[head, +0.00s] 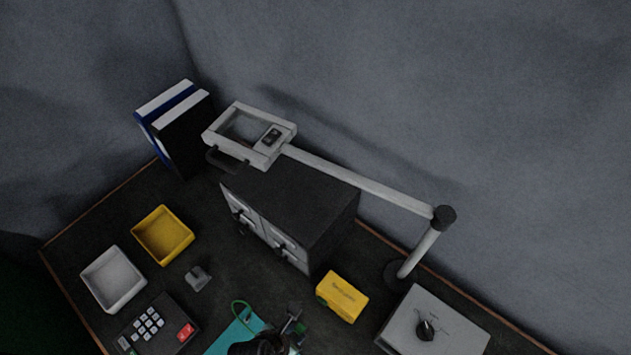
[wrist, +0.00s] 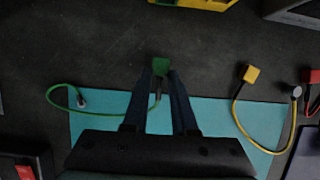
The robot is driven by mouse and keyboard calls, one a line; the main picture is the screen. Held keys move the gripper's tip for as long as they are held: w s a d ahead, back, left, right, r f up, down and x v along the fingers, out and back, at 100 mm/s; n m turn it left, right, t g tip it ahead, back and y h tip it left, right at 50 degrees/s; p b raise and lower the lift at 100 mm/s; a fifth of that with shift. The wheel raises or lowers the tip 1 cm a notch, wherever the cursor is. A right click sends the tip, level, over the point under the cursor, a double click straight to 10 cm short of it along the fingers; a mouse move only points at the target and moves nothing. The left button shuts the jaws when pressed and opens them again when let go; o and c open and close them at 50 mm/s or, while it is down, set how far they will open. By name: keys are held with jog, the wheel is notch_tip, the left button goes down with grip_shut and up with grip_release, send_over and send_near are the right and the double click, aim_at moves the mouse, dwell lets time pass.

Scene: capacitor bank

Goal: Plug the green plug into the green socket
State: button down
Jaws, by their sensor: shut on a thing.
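In the wrist view, my gripper (wrist: 160,88) is shut on the green plug (wrist: 161,71), which sticks out beyond the fingertips. A green cable (wrist: 56,87) loops left to a small grey anchor on the teal mat (wrist: 105,103). The cable also shows in the head view (head: 236,303), at the bottom edge, where my arm is partly cut off. A yellow box (head: 343,297) with a label stands right of there; a small green spot (head: 320,300) on its left face may be the green socket. Its opening is too small to make out.
A yellow plug (wrist: 252,74) on a yellow cable and a red plug (wrist: 311,76) lie to the right. A black cabinet (head: 298,205) stands behind. A grey box with a knob (head: 440,325) is at right. Yellow (head: 163,211) and white (head: 91,270) trays are left.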

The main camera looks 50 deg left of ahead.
aim_at(299, 330)
jog(key=shift+s, duration=0.15)
jog(key=shift+w+a+b, duration=0.2)
jog(key=shift+w+b, duration=0.2)
jog(key=shift+w, duration=0.55)
jog(key=shift+w+a+b, duration=0.2)
jog(key=shift+w+b, duration=0.15)
jog(key=shift+w, duration=0.65)
jog(key=shift+w+a+b, duration=0.2)
jog(key=shift+w+b, duration=0.2)
jog(key=shift+w, duration=0.55)
jog(key=shift+p, duration=0.95)
jog(key=shift+w+a, duration=0.15)
jog(key=shift+w, duration=0.45)
dwell(0.4)
jog(key=c, duration=0.6)
grip_release()
jog(key=p+v, duration=0.1)
jog(key=v, duration=1.2)
jog(key=shift+s, duration=0.1)
